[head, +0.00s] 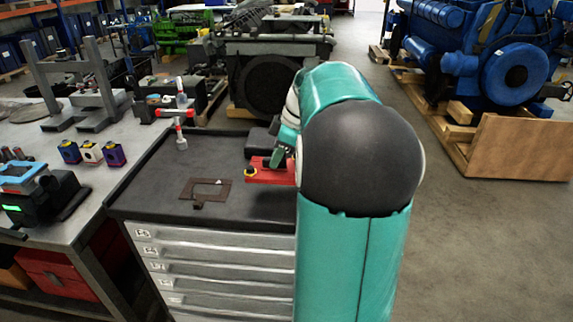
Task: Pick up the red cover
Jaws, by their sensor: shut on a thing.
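The red cover (258,163) is a flat red piece at the right side of the dark top of a drawer cabinet (225,150), partly hidden by my arm. My gripper (277,162) points down at it and is shut on it. The fingertips are small and partly hidden by my teal arm. I cannot tell whether the cover is touching the cabinet top or just above it.
A brown flat plate with a cutout (187,190) lies left of the cover. A small yellow and black part (250,172) is at the cover's left end. A red and white stand (180,115) rises at the back left. A workbench (75,205) adjoins on the left.

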